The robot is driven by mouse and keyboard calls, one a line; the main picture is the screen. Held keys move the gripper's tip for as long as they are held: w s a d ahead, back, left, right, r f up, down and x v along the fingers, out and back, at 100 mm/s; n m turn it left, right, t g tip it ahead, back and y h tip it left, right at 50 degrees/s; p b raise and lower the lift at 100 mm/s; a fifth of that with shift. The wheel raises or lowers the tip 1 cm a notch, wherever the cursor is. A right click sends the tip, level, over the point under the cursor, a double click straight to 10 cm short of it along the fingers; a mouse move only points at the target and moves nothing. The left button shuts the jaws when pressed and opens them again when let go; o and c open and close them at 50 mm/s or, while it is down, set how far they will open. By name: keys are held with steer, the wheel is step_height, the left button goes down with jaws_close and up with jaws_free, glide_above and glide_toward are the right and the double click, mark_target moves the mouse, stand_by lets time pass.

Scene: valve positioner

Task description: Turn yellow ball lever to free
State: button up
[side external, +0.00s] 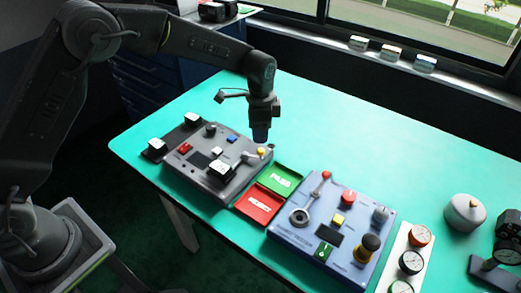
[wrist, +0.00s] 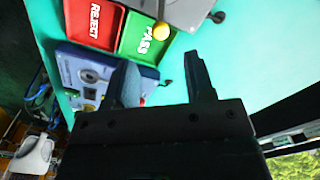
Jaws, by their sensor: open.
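The yellow ball lever (side external: 262,151) sits at the right edge of the grey control panel (side external: 203,185), its ball just below my gripper (side external: 260,137). In the wrist view the yellow ball (wrist: 162,31) lies beyond and roughly between the two open fingertips of my gripper (wrist: 161,62), with a gap to both. The fingers hold nothing. Part of the grey panel (wrist: 195,10) shows at the top of the wrist view. The lever's position label cannot be read.
The green PASS tray (side external: 284,179) and red REJECT tray (side external: 262,202) lie between the grey panel and the blue panel (side external: 300,238), which carries a red-ball lever (side external: 326,175). A gauge board (side external: 400,265) and a grey round canister (side external: 465,212) stand at right. The table behind the panels is clear.

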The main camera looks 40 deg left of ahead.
mark_target(261, 150)
step_height(261, 150, down, 8)
steer(key=shift+f, duration=0.1)
stand_by(0.4)
jaws_close()
